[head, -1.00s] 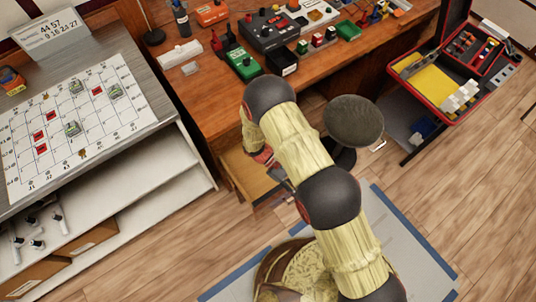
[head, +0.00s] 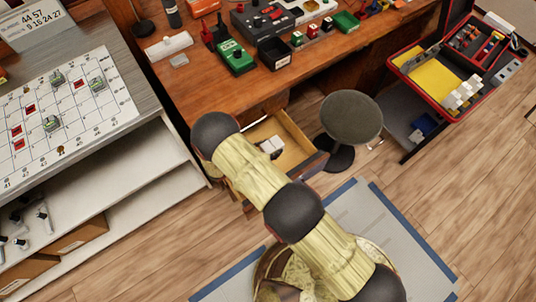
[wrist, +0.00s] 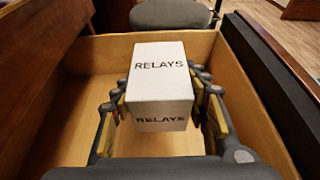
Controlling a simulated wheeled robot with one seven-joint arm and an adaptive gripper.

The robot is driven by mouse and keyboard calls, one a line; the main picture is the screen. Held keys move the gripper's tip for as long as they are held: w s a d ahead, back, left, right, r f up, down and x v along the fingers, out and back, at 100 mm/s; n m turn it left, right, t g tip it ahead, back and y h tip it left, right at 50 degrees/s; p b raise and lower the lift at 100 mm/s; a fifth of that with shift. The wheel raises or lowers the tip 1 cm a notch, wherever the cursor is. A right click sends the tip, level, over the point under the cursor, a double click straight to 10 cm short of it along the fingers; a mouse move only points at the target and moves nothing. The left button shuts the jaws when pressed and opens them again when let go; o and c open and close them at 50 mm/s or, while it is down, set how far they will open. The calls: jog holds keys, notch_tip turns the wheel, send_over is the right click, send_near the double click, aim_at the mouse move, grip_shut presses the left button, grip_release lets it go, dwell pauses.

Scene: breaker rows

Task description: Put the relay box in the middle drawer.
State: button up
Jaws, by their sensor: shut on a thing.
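The relay box (wrist: 160,75) is a white block marked RELAYS, seen in the wrist view. My gripper (wrist: 162,103) is shut on it, with one finger on each side. The box is within the walls of an open wooden drawer (wrist: 62,100); I cannot tell whether it touches the drawer floor. In the head view the white box (head: 271,146) shows inside the pulled-out drawer (head: 296,158) under the desk. My gripper is hidden behind my arm there. Which drawer of the stack this is cannot be told.
The wooden desk (head: 190,88) above holds a green box (head: 235,57), a black bin (head: 275,53) and other parts. A round stool (head: 352,117) stands close right of the drawer. A shelf unit (head: 150,165) is at left, and an open red case (head: 440,85) at right.

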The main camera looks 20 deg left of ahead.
jog(key=shift+f+b, duration=0.9)
jog(key=shift+f, duration=1.9)
jog(key=shift+f, duration=0.1)
jog(key=shift+f+b, duration=0.45)
jog(key=shift+b, duration=0.1)
jog(key=shift+f, duration=0.1)
jog(key=o, duration=1.3)
